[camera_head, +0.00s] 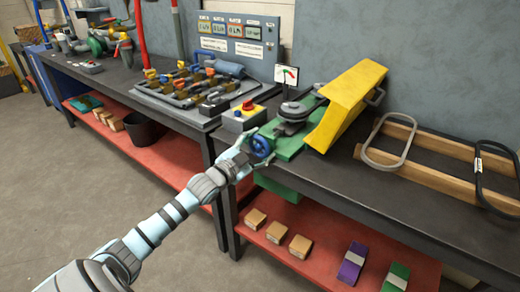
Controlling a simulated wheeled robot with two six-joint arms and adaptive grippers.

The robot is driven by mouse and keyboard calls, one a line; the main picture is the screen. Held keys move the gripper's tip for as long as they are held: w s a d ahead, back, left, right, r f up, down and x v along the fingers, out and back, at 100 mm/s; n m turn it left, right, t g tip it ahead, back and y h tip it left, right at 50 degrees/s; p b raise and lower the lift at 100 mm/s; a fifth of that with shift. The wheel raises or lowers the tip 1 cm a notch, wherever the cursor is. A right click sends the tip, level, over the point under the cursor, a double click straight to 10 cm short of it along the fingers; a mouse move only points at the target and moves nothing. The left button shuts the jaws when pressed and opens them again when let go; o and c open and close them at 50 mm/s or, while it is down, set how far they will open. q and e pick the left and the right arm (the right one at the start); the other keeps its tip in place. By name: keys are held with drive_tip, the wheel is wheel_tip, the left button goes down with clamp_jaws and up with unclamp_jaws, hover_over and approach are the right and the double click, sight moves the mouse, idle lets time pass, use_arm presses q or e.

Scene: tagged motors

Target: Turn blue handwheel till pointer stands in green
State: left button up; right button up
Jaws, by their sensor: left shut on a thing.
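The blue handwheel (261,146) is on the front left of a green machine base (290,153) on the dark bench. My left gripper (254,144) is at the handwheel and shut on it, fingers at its rim. The gauge (287,75) with the pointer is a small white dial behind the machine, with red and green marks. The pointer is too small to read for certain. My right gripper is not in view.
A yellow guard (345,105) stands right of the wheel. A control box with a red button (246,112) is close on the left. Belts and wooden bars (440,152) lie at the right. Several small boxes (277,232) are on the red lower shelf.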

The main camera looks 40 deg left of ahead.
use_arm(q)
drive_tip(key=shift+f, duration=0.1)
idle(0.3)
drive_tip(key=o, duration=1.2)
drive_tip(key=shift+c, duration=0.2)
